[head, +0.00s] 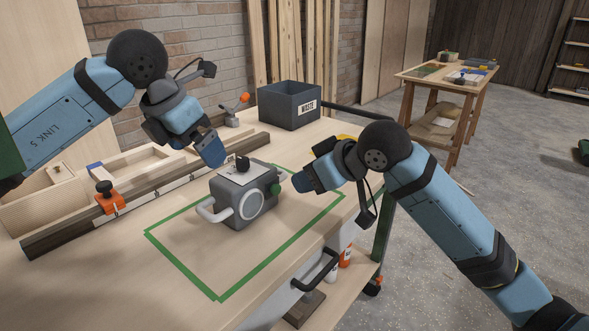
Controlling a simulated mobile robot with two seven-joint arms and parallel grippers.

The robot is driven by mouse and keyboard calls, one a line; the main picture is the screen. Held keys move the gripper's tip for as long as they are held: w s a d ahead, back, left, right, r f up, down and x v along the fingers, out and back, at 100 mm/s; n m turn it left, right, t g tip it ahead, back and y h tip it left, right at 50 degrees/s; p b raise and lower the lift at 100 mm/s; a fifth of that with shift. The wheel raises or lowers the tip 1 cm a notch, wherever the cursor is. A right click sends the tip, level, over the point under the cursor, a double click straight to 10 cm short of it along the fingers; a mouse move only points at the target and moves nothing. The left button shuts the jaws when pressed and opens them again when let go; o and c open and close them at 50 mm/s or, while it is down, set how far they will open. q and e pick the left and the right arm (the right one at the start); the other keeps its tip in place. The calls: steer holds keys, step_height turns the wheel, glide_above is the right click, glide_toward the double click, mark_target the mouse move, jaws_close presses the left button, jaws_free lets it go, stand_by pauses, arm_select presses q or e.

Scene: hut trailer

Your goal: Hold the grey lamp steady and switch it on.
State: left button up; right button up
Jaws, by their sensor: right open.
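The grey lamp (232,200) stands upright on the workbench inside a green taped outline.
A long fence with an orange clamp (109,197) and a wooden box (50,203) lie along the left. The taped area (215,270) in front of the lamp is clear. Another table (450,80) stands far right.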

mark_target(221, 185)
arm_select(q)
steer(key=x, duration=1.3)
steer(key=shift+f, duration=0.4)
steer(key=c, duration=1)
arm_select(e)
steer(key=shift+c, duration=0.4)
jaws_close()
